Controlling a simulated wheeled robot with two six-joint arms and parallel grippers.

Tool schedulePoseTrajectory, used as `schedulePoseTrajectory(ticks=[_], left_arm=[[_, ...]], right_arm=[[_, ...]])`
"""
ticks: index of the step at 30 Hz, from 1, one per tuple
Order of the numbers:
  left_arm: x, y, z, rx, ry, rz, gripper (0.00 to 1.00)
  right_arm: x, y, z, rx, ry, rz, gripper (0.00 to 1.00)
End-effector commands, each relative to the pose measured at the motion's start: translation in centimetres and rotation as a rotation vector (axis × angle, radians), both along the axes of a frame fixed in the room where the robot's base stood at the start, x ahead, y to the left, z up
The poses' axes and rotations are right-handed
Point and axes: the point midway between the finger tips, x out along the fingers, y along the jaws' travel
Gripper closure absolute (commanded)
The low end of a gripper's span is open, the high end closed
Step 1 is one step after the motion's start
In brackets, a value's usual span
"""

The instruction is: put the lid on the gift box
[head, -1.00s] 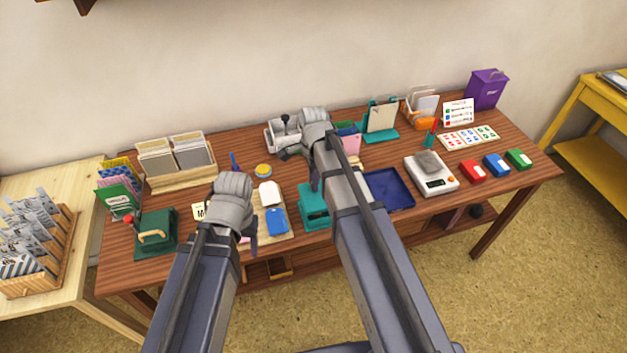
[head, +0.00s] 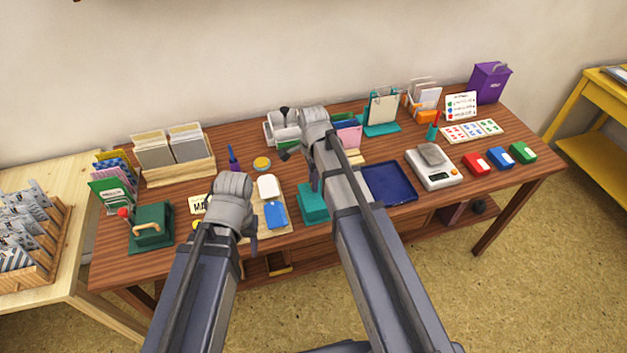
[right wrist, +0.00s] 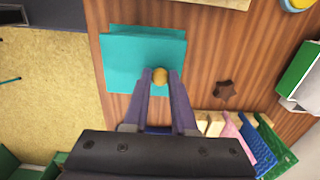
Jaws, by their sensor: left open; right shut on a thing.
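A teal lid with a round yellow-brown knob (right wrist: 160,76) shows in the right wrist view. My right gripper (right wrist: 160,84) is shut on the knob, with a finger on each side. A second teal layer, seemingly the gift box (right wrist: 150,31), shows along the lid's far edge, slightly turned against it. I cannot tell whether lid and box touch. In the head view the teal pieces (head: 313,204) are at the table's front middle, partly hidden by my right arm. My left gripper (head: 250,241) is left of them, beside a blue tag (head: 276,215), open with its fingers largely hidden.
A dark blue tray (head: 389,182) and a scale (head: 433,167) stand to the right. A green press (head: 152,228) stands at the left. The table's front edge is close.

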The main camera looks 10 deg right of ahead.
Motion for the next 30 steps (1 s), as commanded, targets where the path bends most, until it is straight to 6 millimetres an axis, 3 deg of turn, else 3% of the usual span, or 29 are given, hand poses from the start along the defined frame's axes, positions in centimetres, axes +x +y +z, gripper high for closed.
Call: schedulePoseTrajectory(ticks=[30], left_arm=[[0.00, 0.00, -0.50, 0.000, 0.000, 0.000, 0.39]], right_arm=[[-0.01, 0.00, -0.50, 0.000, 0.000, 0.000, 1.00]])
